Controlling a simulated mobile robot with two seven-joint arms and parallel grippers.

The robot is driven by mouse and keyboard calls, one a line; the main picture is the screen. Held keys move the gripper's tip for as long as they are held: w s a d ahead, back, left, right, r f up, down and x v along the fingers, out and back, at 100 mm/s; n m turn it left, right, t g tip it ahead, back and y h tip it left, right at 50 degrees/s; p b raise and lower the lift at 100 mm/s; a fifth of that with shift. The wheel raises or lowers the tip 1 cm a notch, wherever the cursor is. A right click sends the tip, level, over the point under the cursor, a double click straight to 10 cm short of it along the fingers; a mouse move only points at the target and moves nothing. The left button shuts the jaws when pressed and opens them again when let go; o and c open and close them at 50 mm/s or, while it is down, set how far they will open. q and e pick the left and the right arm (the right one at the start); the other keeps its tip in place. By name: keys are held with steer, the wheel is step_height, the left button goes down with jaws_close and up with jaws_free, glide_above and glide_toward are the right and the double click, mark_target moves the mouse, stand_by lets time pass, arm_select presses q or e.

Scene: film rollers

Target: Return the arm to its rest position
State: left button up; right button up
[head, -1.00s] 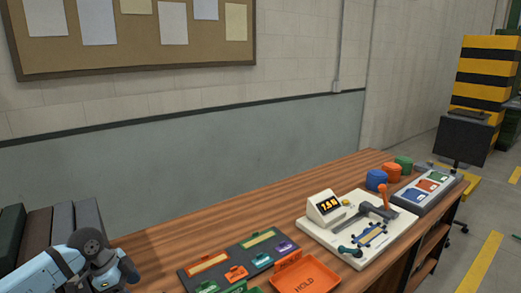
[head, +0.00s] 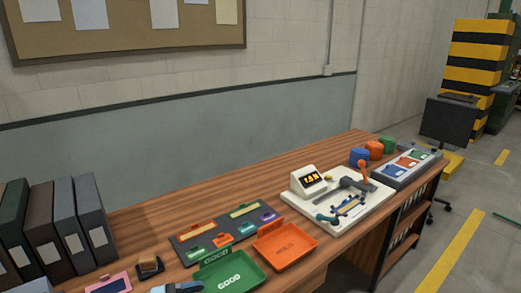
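A small light-blue and dark piece of my arm shows at the bottom edge of the head view, just below the stamp-like block and left of the green tray. No fingertips of either gripper can be seen. My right arm is out of the picture. The wooden workbench (head: 160,222) runs from the lower left to the back right.
On the bench are a green GOOD tray (head: 229,278), an orange HOLD tray (head: 285,248), a dark slotted board (head: 187,238), a white gauge fixture (head: 340,226) and a grey panel (head: 408,167). Binders (head: 75,225) stand at left. A dark block (head: 149,267) sits near the front.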

arm_select(q)
steer(key=s+a+f+n+t+y, duration=0.2)
steer(key=s+f+n+t+y, duration=0.1)
steer(key=s+f+n+y, duration=0.5)
steer(key=s+a+f+n+t+y, duration=0.2)
steer(key=s+a+f+n+y, duration=0.1)
steer(key=s+f+n+y, duration=0.5)
step_height(320, 180, up, 11)
steer(key=s+m+h+p, duration=0.1)
steer(key=s+h+p, duration=0.1)
steer(key=p, duration=1.3)
steer(key=shift+a+r+m, duration=0.2)
steer(key=shift+a+m, duration=0.1)
steer(key=shift+m, duration=0.1)
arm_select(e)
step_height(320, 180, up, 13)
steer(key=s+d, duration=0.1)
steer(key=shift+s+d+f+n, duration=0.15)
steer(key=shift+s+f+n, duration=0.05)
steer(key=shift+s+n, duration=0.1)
arm_select(q)
steer(key=shift+s, duration=0.1)
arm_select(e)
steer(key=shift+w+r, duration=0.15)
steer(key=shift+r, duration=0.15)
